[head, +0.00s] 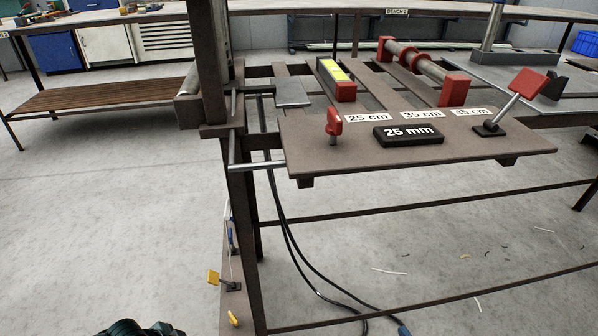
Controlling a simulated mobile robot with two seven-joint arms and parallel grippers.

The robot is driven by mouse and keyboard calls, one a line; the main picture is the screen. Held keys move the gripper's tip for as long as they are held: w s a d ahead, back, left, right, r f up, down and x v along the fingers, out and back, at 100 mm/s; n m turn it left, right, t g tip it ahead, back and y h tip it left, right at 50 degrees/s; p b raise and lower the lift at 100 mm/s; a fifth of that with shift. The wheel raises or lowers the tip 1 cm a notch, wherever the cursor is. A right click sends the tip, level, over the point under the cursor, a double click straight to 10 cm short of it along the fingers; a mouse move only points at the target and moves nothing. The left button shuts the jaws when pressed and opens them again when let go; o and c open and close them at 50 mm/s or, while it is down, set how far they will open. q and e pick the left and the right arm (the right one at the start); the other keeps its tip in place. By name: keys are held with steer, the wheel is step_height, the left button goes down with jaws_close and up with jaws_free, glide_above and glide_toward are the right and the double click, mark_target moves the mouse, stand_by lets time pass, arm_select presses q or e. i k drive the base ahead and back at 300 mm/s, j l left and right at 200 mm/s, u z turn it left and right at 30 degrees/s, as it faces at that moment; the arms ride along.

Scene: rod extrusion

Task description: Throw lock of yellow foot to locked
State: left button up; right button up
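A yellow pad (213,277) on a short lever with a dark base sits low at the left leg of the machine frame in the head view. A small yellow handle (233,318) lies just below it, near the bottom edge. I cannot tell from its small size which lock position it is in. A block with a yellow top and red end (337,80) stands higher up on the bench frame. Neither of my grippers shows clearly; a dark rounded shape at the bottom edge is cut off.
A brown plate (290,150) carries a red knob (334,122), a red-tipped lever (528,82), length labels and a black "25 mm" sign (408,135). Black cables (285,225) hang beside the leg. Open concrete floor (110,210) lies left of it.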

mark_target(213, 278)
steer(key=k, duration=1.05)
